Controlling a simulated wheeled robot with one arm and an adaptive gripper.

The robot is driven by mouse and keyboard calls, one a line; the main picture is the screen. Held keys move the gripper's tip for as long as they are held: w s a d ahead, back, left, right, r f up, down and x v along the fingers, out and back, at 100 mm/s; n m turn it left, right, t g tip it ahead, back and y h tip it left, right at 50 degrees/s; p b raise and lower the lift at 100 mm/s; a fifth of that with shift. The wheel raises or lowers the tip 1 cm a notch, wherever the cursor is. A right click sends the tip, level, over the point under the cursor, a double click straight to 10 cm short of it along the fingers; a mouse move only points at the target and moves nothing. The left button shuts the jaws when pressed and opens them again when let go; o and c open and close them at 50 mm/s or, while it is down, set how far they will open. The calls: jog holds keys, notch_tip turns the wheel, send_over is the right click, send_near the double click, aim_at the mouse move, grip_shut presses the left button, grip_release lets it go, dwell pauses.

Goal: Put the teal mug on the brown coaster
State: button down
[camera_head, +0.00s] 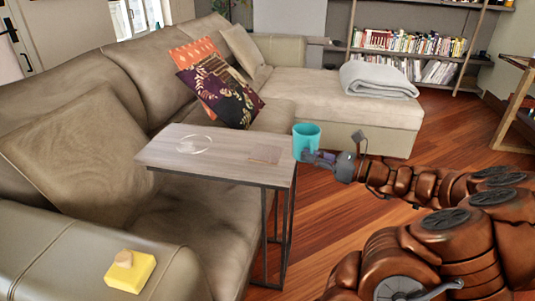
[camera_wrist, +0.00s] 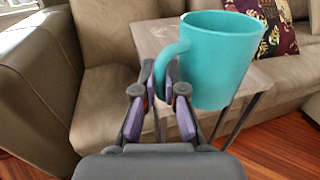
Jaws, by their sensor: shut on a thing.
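The teal mug (camera_head: 306,136) is upright at the right end of a small side table, apparently just past its edge. In the wrist view, the mug (camera_wrist: 218,60) fills the upper right, with its handle toward my fingers. My gripper (camera_head: 313,157) is shut on the handle; its purple-padded fingers (camera_wrist: 163,90) sit on either side of it. The brown coaster (camera_head: 266,153) is a flat square on the table top, just left of the mug in the head view. I cannot make out the coaster in the wrist view.
The side table (camera_head: 225,150) also bears a clear round item (camera_head: 194,144), left of the coaster. A beige sofa (camera_head: 110,110) surrounds the table's back and left. Open wooden floor (camera_head: 345,215) is at right.

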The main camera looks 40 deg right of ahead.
jog(key=b+x, duration=0.1)
jog(key=x, duration=0.4)
jog(key=d+f+b+x, duration=0.1)
jog(key=x, duration=0.3)
jog(key=w+d+b+x, duration=0.1)
jog(key=x, duration=0.4)
jog(key=shift+w+d+f, duration=0.15)
jog(key=shift+w+f, duration=0.1)
jog(key=shift+w, duration=0.15)
notch_tip(320, 180, down, 3)
jog(key=shift+f+b, duration=0.2)
jog(key=shift+b, duration=0.95)
jog(key=c, duration=1.3)
grip_release()
jog(key=shift+f, duration=0.1)
jog(key=shift+o, duration=0.2)
jog(key=shift+s+d+r, duration=0.15)
jog(key=shift+s+r, duration=0.05)
jog(key=shift+s, duration=0.05)
jog(key=p+v, duration=0.3)
jog(key=v, duration=0.8)
jog(key=shift+s+d+f, duration=0.1)
jog(key=shift+s+d, duration=0.05)
jog(key=shift+s, duration=0.1)
